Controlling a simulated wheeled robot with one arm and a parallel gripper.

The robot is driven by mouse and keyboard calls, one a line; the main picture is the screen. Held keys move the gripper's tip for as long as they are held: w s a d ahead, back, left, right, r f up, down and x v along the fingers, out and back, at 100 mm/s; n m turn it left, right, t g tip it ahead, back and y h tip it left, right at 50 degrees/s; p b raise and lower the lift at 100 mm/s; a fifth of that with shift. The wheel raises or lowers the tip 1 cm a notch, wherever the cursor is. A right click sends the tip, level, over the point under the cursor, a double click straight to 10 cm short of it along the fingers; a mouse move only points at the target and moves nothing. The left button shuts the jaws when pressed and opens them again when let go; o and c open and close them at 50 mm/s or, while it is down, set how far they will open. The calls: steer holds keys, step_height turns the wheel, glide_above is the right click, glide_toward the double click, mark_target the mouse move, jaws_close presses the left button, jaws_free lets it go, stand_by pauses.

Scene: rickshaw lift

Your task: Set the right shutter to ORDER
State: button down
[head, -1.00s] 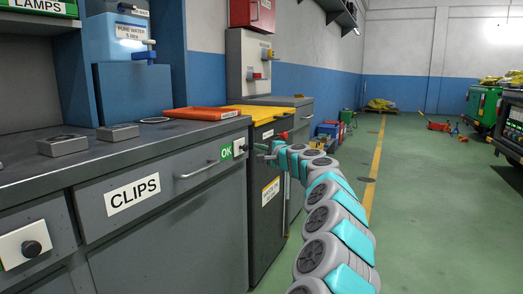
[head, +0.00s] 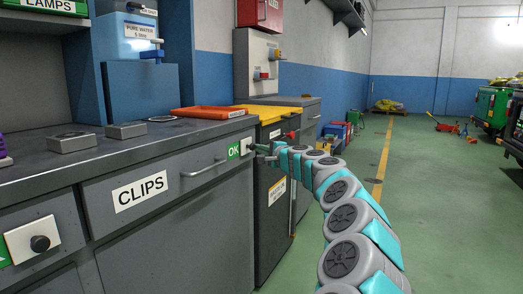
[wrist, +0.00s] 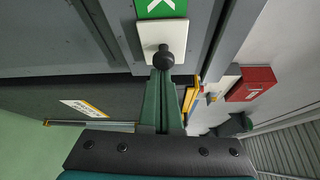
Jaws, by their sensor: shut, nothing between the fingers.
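The right shutter (head: 247,147) is a small white plate with a dark knob on the grey cabinet front, at the right end of the CLIPS drawer. A green OK sign (head: 233,152) shows uncovered just left of it. No ORDER label shows. In the wrist view the shutter plate (wrist: 150,42) is at the top middle, with its round dark knob (wrist: 163,60) below and the green sign (wrist: 160,8) above. My gripper (head: 259,149) is shut and empty at the knob. Its fingertips (wrist: 163,76) meet the knob in the picture; I cannot tell if they touch.
The CLIPS drawer (head: 150,185) has a bar handle (head: 205,168) left of the OK sign. A second white shutter (head: 30,240) with a dark knob is at far left. A yellow-topped dark cabinet (head: 270,190) stands just beyond the gripper. The green floor at right is open.

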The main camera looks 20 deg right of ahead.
steer(key=shift+s+a+r+b, duration=0.1)
steer(key=shift+s+a+b, duration=0.2)
steer(key=shift+s+a, duration=0.5)
steer(key=shift+s+a+f+b, duration=0.1)
steer(key=shift+s+a+b, duration=0.2)
steer(key=shift+s+a, duration=0.55)
steer(key=shift+s+a+r+b, duration=0.1)
steer(key=shift+s+a+b, duration=0.3)
steer(key=shift+a, duration=0.7)
steer(key=shift+s, duration=0.1)
glide_toward(242, 150)
steer(key=s+d, duration=0.4)
steer(key=shift+d+p, duration=0.1)
steer(key=shift+p, duration=0.25)
steer(key=shift+s, duration=0.1)
